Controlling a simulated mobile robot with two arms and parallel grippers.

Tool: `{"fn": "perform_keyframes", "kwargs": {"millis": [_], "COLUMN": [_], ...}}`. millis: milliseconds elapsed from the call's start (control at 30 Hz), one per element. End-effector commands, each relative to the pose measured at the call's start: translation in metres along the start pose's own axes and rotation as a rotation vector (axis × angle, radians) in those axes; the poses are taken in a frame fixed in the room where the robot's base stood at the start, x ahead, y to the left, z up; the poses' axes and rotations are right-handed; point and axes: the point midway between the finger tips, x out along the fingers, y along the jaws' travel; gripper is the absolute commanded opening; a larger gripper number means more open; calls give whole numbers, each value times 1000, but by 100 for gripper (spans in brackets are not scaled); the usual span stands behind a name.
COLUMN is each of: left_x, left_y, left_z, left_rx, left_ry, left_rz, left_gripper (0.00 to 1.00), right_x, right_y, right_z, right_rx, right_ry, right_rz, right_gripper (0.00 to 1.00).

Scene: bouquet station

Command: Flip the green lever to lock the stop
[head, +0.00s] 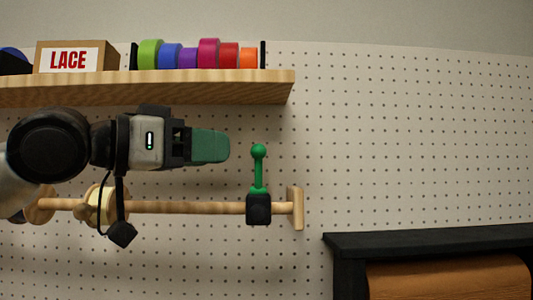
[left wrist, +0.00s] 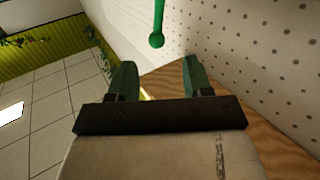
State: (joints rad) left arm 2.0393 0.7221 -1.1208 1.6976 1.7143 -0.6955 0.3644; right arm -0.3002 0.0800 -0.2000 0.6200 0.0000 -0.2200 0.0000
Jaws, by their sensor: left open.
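The green lever (head: 259,172) stands upright, its round knob on top, on the black stop (head: 258,210) near the right end of the wooden rod (head: 215,207). My left gripper (head: 222,146) is just left of the lever, level with its knob, with a gap between them. In the left wrist view the left gripper (left wrist: 158,76) has its two green fingers apart and nothing between them. The lever's knob (left wrist: 156,41) shows there beyond the fingertips. The stop is not visible in that view. My right gripper is in neither view.
A wooden shelf (head: 200,88) with ribbon rolls and a LACE box (head: 68,59) is above my left arm. A pale spool (head: 100,203) is on the rod behind the arm's cable. A dark-framed unit (head: 430,240) stands lower right. Pegboard right of the lever is clear.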

Motion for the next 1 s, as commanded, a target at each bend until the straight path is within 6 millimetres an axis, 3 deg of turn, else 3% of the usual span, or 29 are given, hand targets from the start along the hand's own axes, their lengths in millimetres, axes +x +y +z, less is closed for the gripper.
{"fn": "perform_keyframes", "kwargs": {"millis": [300,500,933,1000], "left_x": [59,88,100,100], "left_y": [1,1,0,0], "left_z": [-3,-1,1,1], "left_rx": [2,2,1,1], "left_ry": [-5,-3,-2,-2], "left_rz": [1,1,1,1], "left_gripper": [50,50,50,42], "right_x": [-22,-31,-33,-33], "right_y": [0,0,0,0], "right_z": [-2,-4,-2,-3], "right_rx": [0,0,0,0], "right_ry": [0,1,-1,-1], "right_rz": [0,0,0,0], "right_gripper": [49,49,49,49]}}
